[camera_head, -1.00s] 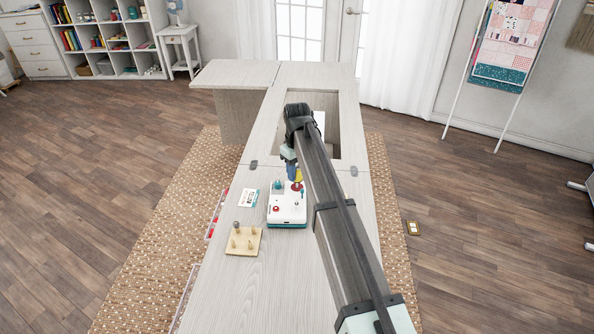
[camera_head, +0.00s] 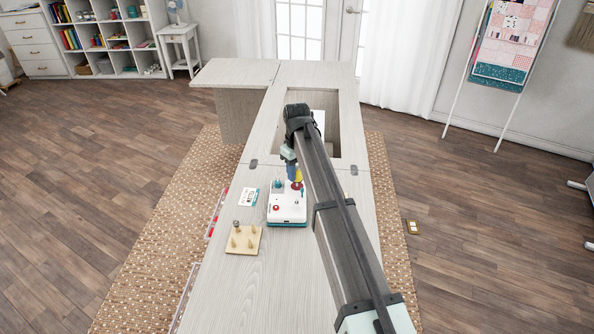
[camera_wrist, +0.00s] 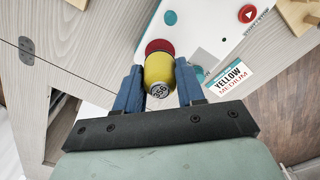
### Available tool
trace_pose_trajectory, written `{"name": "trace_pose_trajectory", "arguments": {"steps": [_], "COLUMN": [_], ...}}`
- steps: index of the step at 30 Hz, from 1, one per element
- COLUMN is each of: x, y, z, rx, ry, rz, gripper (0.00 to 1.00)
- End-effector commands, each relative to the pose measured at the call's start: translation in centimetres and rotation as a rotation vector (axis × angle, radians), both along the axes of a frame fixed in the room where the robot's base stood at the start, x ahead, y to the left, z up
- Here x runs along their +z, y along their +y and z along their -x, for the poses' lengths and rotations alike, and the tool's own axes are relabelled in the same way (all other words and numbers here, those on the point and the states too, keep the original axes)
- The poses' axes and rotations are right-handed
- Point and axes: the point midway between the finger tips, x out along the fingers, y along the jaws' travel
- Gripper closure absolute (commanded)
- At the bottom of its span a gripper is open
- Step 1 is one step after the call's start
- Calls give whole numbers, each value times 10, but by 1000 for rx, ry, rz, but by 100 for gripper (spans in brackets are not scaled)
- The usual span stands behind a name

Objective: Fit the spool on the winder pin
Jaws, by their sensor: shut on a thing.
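A yellow spool (camera_wrist: 160,73) with a dark label marked 356 on its end shows between the two blue fingers of my gripper (camera_wrist: 157,88) in the wrist view. My gripper (camera_head: 292,167) is shut on it, above the far end of the white and teal winder (camera_head: 287,207). The yellow spool also shows small in the head view (camera_head: 295,174). A round red part (camera_wrist: 159,47) of the winder lies right by the spool's far end. I cannot tell whether the spool touches it, and the winder pin under the spool is hidden.
A wooden peg board (camera_head: 243,240) stands left of the winder. A card (camera_head: 249,197) reading YELLOW MEDIUM lies beside the winder. The cabinet top (camera_head: 258,290) has an open cut-out beyond the winder. The near tabletop is clear.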

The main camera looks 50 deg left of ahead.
Motion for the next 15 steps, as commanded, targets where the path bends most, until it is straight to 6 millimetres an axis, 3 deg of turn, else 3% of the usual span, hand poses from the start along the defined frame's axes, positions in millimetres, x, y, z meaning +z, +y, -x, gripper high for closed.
{"name": "trace_pose_trajectory", "arguments": {"steps": [15], "x": [-6], "y": [0], "z": [0], "rx": [0], "ry": [0], "rz": [0], "gripper": [90]}}
